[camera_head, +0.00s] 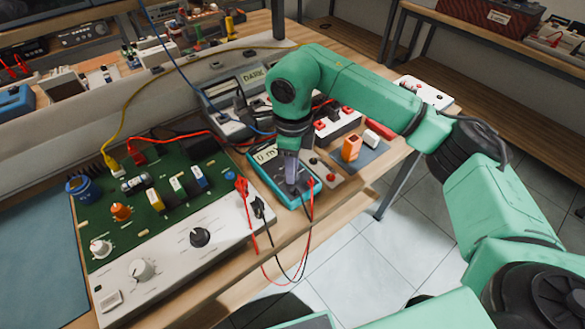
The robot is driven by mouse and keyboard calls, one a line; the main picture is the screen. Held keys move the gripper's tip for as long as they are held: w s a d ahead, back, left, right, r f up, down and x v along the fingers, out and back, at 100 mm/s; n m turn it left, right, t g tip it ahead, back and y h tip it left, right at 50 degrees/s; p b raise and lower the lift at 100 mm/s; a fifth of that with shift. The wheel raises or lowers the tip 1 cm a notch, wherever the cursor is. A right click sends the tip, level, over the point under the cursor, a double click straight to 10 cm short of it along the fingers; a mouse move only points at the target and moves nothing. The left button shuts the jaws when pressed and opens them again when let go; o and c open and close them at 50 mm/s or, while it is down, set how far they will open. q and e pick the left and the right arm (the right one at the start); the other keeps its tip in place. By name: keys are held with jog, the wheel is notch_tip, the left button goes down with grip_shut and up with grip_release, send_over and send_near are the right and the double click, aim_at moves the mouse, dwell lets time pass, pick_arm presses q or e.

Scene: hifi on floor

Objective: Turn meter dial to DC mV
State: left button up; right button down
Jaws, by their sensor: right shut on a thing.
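The multimeter (268,183) is a teal-edged handheld meter with a small pale display, lying on the bench near its front edge. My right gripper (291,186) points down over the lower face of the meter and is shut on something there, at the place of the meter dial. The dial itself is hidden beneath the fingers, so its setting cannot be read. A red and a black test lead (310,225) run from the meter's lower end. My left gripper is not in view.
A green circuit board with a white control panel (170,262) stands left of the meter. A red and white box (338,122), an orange block (351,148) and another instrument (235,92) stand behind and right. Loose leads hang over the bench's front edge.

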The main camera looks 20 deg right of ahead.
jog(key=shift+r+m, duration=0.1)
jog(key=shift+m, duration=0.5)
jog(key=c, duration=0.6)
grip_release()
notch_tip(320, 180, up, 14)
jog(key=shift+r+p, duration=0.25)
jog(key=shift+p, duration=0.05)
